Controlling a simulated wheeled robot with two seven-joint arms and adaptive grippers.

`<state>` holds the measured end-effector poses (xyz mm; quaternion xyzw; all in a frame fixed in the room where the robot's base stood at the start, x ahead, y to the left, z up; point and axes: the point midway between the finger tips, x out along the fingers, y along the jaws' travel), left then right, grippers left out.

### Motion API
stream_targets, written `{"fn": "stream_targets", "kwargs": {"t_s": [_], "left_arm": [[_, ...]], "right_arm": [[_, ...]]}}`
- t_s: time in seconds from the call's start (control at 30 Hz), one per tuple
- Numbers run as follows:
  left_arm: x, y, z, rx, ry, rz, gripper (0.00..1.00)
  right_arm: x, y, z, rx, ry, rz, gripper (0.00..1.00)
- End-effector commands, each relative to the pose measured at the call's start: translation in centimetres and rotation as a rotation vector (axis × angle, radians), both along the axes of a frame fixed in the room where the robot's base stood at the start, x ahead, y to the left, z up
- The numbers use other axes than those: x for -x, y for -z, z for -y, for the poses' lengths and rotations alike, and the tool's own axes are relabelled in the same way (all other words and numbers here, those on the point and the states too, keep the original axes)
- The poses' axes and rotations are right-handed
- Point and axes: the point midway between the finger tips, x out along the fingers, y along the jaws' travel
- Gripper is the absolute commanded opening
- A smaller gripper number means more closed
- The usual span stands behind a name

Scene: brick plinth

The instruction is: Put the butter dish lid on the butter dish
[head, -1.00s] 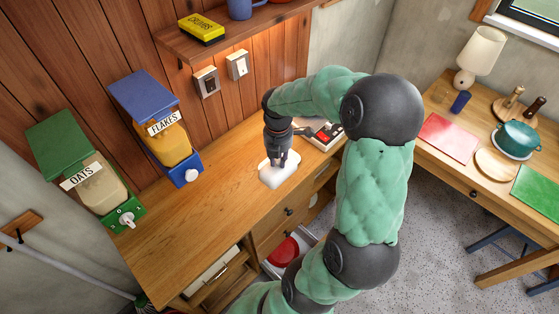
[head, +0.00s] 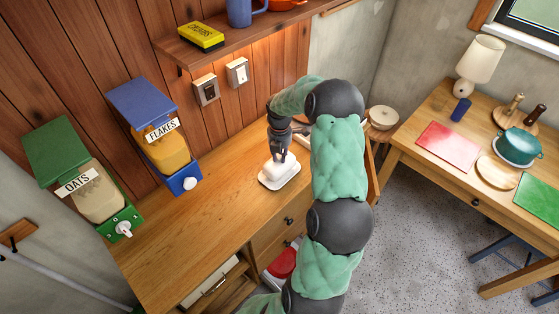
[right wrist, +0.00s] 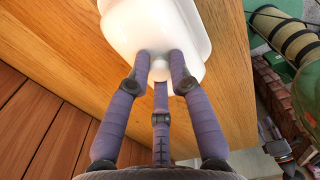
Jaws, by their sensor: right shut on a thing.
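The white butter dish lid (head: 280,167) is under my right gripper (head: 281,157) on the wooden counter's right part. In the right wrist view, the gripper's purple fingers (right wrist: 160,68) are shut around the knob of the lid (right wrist: 140,28). The white butter dish (head: 272,185) shows as a rim below and around the lid in the head view. Its edge also shows beside the lid in the right wrist view (right wrist: 197,28). I cannot tell whether the lid touches the dish or hangs just above it. My left gripper is not in view.
Blue-topped flakes (head: 160,135) and green-topped oats (head: 85,185) dispensers stand on the counter's left. A shelf (head: 235,38) hangs above it. The counter (head: 215,215) is clear in front of the dispensers.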

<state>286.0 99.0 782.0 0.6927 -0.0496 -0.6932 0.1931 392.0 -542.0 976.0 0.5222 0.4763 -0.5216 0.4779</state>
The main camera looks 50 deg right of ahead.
Motion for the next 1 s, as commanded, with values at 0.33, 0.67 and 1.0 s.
{"fn": "stream_targets", "kwargs": {"t_s": [0.33, 0.67, 1.0], "left_arm": [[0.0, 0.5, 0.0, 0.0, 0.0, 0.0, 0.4], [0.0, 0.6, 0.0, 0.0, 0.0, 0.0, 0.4], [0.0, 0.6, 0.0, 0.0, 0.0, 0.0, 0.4]], "right_arm": [[0.0, 2.8, -0.1, 0.0, 0.0, 0.0, 0.0], [0.1, 3.1, -0.1, -0.001, 0.0, -0.002, 0.44], [0.1, 3.0, -0.1, -0.001, 0.0, -0.001, 0.45]]}}
